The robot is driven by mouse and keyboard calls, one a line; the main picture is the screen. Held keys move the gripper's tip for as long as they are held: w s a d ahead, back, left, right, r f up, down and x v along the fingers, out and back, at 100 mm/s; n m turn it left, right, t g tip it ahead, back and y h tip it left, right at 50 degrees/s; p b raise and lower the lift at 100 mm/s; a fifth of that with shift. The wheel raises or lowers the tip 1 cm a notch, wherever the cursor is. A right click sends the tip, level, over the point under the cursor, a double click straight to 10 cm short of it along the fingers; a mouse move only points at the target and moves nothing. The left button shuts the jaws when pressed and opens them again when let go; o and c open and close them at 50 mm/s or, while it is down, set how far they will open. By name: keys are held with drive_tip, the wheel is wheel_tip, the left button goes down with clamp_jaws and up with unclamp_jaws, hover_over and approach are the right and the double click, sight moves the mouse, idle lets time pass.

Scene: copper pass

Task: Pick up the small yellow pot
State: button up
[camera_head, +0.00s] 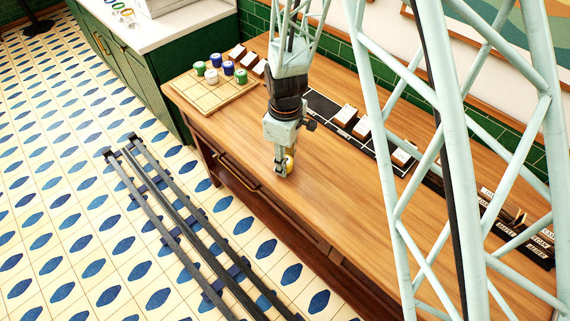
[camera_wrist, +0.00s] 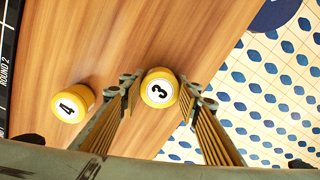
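Two yellow pots with white numbered tops stand on the wooden table in the wrist view. The pot marked 3 (camera_wrist: 160,88) is between the fingertips of my gripper (camera_wrist: 162,92). A finger is on each side of it, with narrow gaps seeming to show. The pot marked 4 (camera_wrist: 73,103) stands to the left, outside the fingers, and looks slightly larger. In the head view my gripper (camera_head: 284,170) points down close to the tabletop.
A wooden board (camera_head: 208,92) with several green, blue and white pots is at the table's far left. A black strip (camera_head: 325,107) with white-topped blocks runs along the back. The table's front (camera_head: 240,150) is clear. A dark floor rail (camera_head: 185,225) lies before it.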

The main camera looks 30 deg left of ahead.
drive_tip(key=shift+c, duration=1.2)
drive_tip(key=shift+r, duration=0.15)
drive_tip(key=shift+r, duration=1.25)
drive_tip(key=s+a+r, duration=0.1)
drive_tip(key=s+a, duration=0.1)
drive_tip(key=s, duration=0.5)
drive_tip(key=s+a+r+b, duration=0.1)
drive_tip(key=s+a, duration=0.1)
drive_tip(key=s, duration=0.6)
drive_tip(key=shift+s+a, duration=0.15)
drive_tip(key=shift+a, duration=0.25)
drive_tip(key=shift+r, duration=0.15)
